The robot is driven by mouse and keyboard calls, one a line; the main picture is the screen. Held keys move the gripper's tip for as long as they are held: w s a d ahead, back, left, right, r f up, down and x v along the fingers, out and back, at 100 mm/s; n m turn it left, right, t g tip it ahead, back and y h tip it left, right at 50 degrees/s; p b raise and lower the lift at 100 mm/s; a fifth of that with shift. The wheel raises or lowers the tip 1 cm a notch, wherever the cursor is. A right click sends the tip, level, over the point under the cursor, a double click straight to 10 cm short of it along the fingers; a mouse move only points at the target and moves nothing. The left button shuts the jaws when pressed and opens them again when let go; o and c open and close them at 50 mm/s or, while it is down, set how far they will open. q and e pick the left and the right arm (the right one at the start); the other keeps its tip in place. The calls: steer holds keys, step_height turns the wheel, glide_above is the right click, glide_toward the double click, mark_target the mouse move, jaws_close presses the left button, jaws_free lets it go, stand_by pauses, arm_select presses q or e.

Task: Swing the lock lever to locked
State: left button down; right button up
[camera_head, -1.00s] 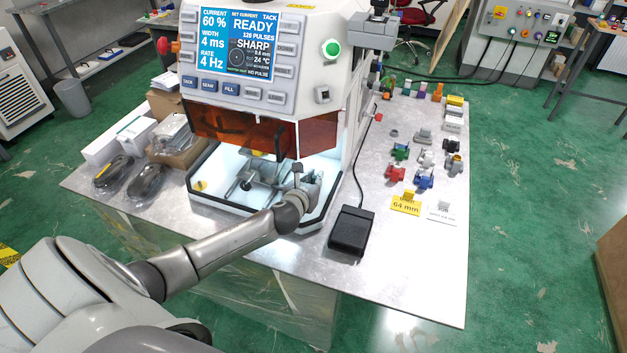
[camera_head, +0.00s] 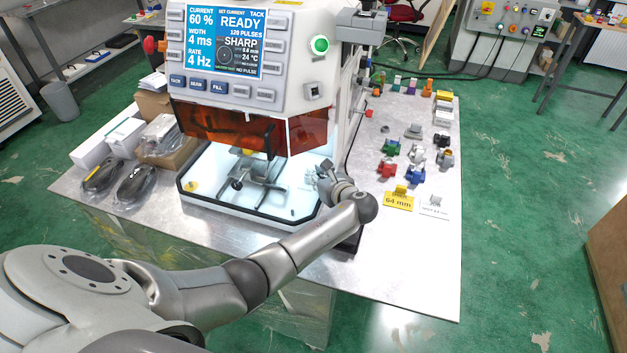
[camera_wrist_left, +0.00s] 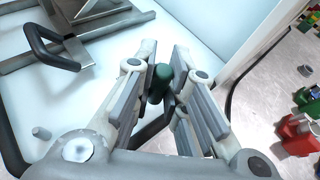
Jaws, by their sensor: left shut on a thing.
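My left gripper (camera_head: 326,178) is at the right front of the machine's lit white work chamber, low over its floor. In the left wrist view its fingers (camera_wrist_left: 160,88) are closed around a dark green cylindrical knob (camera_wrist_left: 160,80), which seems to be the grip of the lock lever. The lever's arm and pivot are mostly hidden by the fingers, so its angle cannot be told. A grey metal fixture (camera_head: 262,187) with a black handle (camera_wrist_left: 48,48) stands on the chamber floor, left of the gripper. My right gripper is not in view.
The machine (camera_head: 240,95) has an orange shield (camera_head: 225,127) just above the chamber opening. Coloured clamp parts (camera_head: 388,147) and a yellow 64 mm card (camera_head: 398,202) lie to the right. Two dark wrapped items (camera_head: 136,184) lie to the left. The table's front right is clear.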

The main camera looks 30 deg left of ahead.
arm_select(q)
steer(key=shift+w+d+f+n+g+y+b, duration=0.15)
steer(key=shift+w+n+g+y+b, duration=0.4)
steer(key=shift+n+g+b, duration=0.45)
steer(key=shift+w+n+g+y+b, duration=0.1)
steer(key=shift+n+g+y+b, duration=0.25)
steer(key=shift+n+g+b, duration=0.25)
steer(key=shift+r, duration=0.2)
steer(key=c, duration=1.4)
jaws_free()
steer(key=shift+c, duration=0.2)
steer(key=shift+d, duration=0.1)
steer(key=v, duration=1.1)
steer(key=shift+d+r, duration=0.25)
steer(key=shift+d, duration=0.1)
